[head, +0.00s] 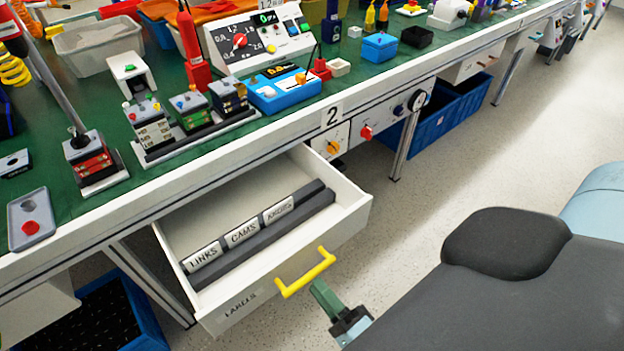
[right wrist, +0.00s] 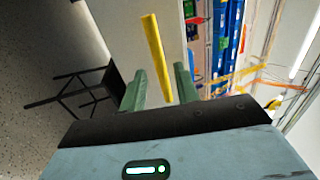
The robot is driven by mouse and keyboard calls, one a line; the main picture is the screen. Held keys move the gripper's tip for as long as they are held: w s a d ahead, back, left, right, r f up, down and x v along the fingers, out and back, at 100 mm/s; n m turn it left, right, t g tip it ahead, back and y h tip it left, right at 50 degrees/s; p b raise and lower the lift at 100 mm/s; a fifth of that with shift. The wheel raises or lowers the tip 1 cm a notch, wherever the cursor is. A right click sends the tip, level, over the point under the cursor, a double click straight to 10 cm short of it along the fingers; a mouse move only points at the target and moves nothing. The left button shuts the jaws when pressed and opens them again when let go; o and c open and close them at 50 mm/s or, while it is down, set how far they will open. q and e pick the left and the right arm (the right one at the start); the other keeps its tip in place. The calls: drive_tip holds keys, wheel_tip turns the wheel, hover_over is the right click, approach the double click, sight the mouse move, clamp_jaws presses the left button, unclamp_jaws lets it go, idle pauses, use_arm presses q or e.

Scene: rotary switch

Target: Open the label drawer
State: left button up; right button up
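The label drawer (head: 240,298) is white, marked LABELS on its front, and stands pulled out from under the workbench. Inside lie dark strips with white tags (head: 242,233) reading LINKS, CAMS and a third word that is hard to read. A yellow bar handle (head: 306,273) is on the drawer front. My right gripper (head: 318,284) is just by the handle's right part. In the right wrist view its green fingers (right wrist: 159,68) are apart, with the yellow handle (right wrist: 155,50) showing in the gap between them; contact cannot be told. My left gripper is not in view.
The green-topped workbench (head: 185,172) carries switch blocks, a control panel (head: 262,36) and a blue box (head: 284,90). Blue bins (head: 432,112) stand under the bench to the right, another (head: 140,310) at lower left. The floor right of the drawer is open.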

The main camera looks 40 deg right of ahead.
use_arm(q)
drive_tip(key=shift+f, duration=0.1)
use_arm(e)
drive_tip(key=s, duration=0.3)
drive_tip(key=shift+s+f, duration=0.25)
drive_tip(key=shift+f, duration=0.05)
